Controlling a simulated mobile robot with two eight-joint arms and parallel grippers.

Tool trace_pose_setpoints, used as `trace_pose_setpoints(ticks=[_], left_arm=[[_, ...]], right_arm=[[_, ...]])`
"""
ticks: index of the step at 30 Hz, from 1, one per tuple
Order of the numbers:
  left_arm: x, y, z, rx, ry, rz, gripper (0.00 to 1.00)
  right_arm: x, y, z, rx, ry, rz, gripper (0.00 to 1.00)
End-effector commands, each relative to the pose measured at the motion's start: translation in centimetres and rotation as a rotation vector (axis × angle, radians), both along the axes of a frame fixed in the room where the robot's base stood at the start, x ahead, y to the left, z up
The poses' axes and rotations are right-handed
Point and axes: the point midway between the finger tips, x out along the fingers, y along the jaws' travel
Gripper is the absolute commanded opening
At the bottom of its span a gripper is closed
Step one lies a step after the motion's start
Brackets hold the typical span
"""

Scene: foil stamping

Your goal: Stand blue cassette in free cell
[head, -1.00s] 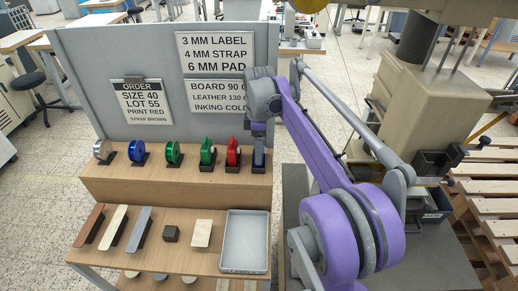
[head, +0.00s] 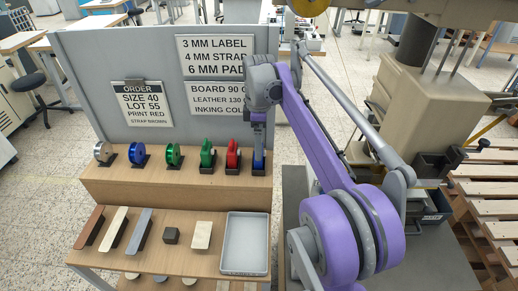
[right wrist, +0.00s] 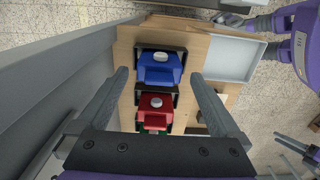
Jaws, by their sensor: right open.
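The blue cassette (head: 259,160) stands upright in a dark cell at the right end of the raised wooden shelf. It also shows in the right wrist view (right wrist: 160,68), seated in its dark holder. My right gripper (head: 258,146) is just above it, fingers pointing down. In the right wrist view the right gripper (right wrist: 159,74) is open, and the cassette appears between its fingertips with gaps at both sides. The red cassette (head: 233,159) and the green cassette (head: 208,155) stand in neighbouring cells to the left. My left gripper is not in the head view; grey fingers at the right wrist view's lower right may be its.
Silver (head: 104,152), blue (head: 138,153) and green (head: 174,154) reels stand farther left on the shelf. A grey tray (head: 245,271) and several bars and blocks lie on the lower shelf. A grey panel (head: 75,85) rises behind. The press (head: 410,95) stands right.

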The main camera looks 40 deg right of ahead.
Motion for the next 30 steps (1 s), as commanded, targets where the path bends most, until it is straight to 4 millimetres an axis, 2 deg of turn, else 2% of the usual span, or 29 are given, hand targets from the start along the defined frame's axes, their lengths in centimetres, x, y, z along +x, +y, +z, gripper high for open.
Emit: trace_pose_setpoints(ticks=[1,6,10,15,20,23,26,30], left_arm=[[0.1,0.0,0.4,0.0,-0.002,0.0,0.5],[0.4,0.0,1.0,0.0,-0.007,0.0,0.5],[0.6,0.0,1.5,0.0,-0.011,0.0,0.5],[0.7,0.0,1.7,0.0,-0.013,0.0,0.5],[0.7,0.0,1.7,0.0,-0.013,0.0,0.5],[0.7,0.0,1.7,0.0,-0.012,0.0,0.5],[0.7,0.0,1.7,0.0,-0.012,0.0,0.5],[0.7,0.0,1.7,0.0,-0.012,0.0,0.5]], right_arm=[[0.1,0.0,1.4,0.0,-0.001,0.0,1.0],[0.1,0.0,5.1,0.0,-0.001,0.0,1.0],[0.1,0.0,7.1,0.0,-0.001,0.0,1.0],[0.0,0.0,8.3,0.0,0.0,0.0,1.0],[-0.1,0.2,8.4,-0.001,-0.003,-0.005,1.0],[-0.4,1.4,8.0,-0.009,-0.023,-0.041,1.0],[-1.5,4.1,6.8,-0.021,-0.068,-0.121,1.0],[-4.4,9.0,3.4,-0.022,-0.169,-0.292,1.0]])
